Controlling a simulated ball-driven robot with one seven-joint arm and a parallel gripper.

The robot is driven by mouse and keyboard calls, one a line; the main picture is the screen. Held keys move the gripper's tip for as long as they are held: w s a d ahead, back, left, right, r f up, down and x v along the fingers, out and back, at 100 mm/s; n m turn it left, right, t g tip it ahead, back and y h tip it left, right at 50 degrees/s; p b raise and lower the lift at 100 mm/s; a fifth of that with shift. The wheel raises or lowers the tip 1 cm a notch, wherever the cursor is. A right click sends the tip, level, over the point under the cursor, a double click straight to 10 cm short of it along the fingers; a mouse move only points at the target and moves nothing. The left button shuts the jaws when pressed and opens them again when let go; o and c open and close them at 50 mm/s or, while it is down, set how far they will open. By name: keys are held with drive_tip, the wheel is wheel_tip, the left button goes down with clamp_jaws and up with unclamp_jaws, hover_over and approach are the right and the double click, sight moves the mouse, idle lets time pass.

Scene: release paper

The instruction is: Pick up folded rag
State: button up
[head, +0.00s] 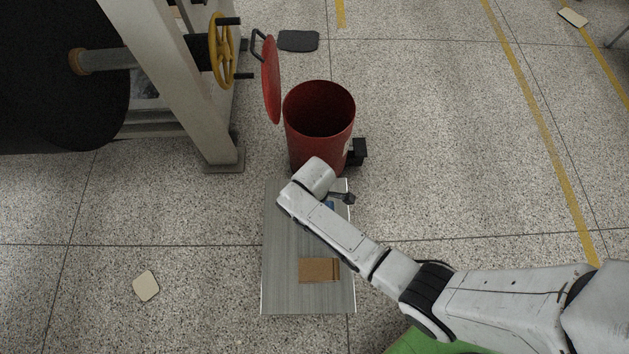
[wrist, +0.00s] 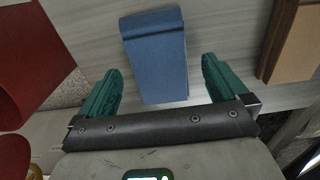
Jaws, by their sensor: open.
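The folded rag (wrist: 155,55) is a flat blue rectangle on the grey bench top. In the wrist view it lies between and beyond the two green fingers of my gripper (wrist: 161,72). The fingers are wide apart, with a gap on each side of the rag. Whether they are level with it or above it I cannot tell. In the head view only a small blue patch of the rag (head: 330,205) shows beside my arm, which hides the rest. My gripper is mostly hidden there too.
A red bin (head: 302,142) with its red lid (head: 271,80) raised stands at the bench's far end. A brown flat item (head: 319,270) lies on the near part of the grey bench (head: 283,240). A machine with a yellow handwheel (head: 219,50) stands at left.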

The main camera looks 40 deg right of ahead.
drive_tip(key=shift+f, duration=0.65)
drive_tip(key=shift+c, duration=0.4)
drive_tip(key=c, duration=1.1)
drive_tip(key=shift+r, duration=0.1)
